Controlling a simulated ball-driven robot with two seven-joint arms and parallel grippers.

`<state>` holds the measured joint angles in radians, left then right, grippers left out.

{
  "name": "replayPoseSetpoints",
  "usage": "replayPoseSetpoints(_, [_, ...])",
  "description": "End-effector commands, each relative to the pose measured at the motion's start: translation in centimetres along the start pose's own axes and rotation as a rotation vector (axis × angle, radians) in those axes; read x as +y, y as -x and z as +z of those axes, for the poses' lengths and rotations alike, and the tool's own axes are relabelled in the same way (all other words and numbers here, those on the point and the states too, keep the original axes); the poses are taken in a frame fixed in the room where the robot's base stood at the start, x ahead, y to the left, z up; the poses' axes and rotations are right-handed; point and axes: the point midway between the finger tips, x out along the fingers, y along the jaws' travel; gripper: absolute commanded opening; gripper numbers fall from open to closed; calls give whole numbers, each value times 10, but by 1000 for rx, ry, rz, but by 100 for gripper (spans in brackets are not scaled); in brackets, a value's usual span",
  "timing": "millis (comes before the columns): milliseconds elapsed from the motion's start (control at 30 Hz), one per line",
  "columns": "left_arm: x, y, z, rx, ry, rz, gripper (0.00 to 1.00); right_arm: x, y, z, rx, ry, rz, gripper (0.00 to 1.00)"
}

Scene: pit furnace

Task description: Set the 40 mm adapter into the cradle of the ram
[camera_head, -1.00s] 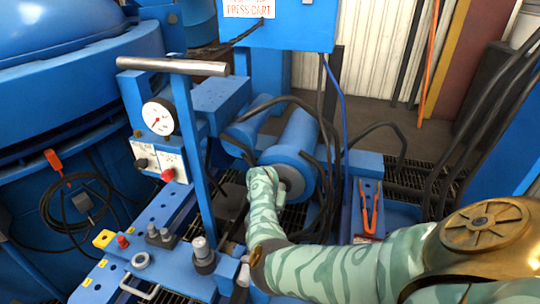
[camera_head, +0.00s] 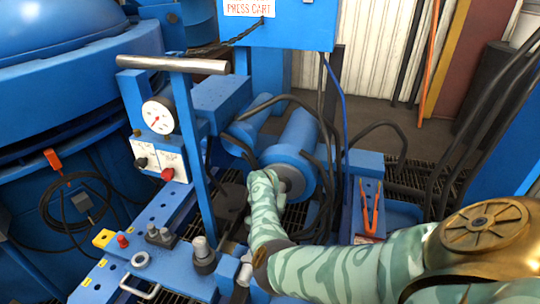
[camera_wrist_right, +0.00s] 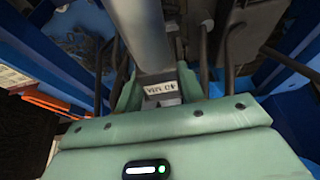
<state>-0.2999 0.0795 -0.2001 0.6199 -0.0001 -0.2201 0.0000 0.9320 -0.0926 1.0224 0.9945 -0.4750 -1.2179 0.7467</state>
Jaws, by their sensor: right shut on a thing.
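My right gripper (camera_wrist_right: 160,95) is shut on the grey 40 mm adapter (camera_wrist_right: 161,88). Its "40 MM" label shows between the fingers in the right wrist view, upside down. In the head view this gripper (camera_head: 262,182) is at the near end of the blue ram cylinder (camera_head: 300,150), beside its grey end face (camera_head: 287,180); the hand hides the adapter there. A thick grey cylinder (camera_wrist_right: 140,30) lies just beyond the adapter in the wrist view. I cannot tell whether the adapter touches the cradle, which I cannot make out. My left gripper is out of view.
A blue upright frame with a steel handle bar (camera_head: 172,65) and a pressure gauge (camera_head: 158,116) stands left of the hand. Black hoses (camera_head: 328,150) loop around the cylinder. Orange-handled pliers (camera_head: 371,208) lie at the right. A grey ring (camera_head: 140,259) and small fittings sit at the front left.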

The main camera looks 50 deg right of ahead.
Motion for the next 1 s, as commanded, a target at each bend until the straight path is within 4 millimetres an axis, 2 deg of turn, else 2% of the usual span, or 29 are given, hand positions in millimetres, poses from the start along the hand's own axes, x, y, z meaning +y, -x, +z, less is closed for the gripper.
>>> replayPoseSetpoints(267, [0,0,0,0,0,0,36,0,0,-1,4,-1,-2,0])
replayPoseSetpoints(300, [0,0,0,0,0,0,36,0,0,-1,4,-1,-2,41])
replayPoseSetpoints(400, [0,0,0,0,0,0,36,0,0,-1,3,-1,-1,64])
replayPoseSetpoints(633, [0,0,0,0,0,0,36,0,-2,2,-3,1,1,64])
replayPoseSetpoints(767, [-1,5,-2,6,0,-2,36,0,7,0,-1,0,-2,64])
replayPoseSetpoints(867, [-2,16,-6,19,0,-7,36,-1,27,-1,0,-1,-6,64])
replayPoseSetpoints(1000, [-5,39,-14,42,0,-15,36,-2,67,-4,3,-3,-8,64])
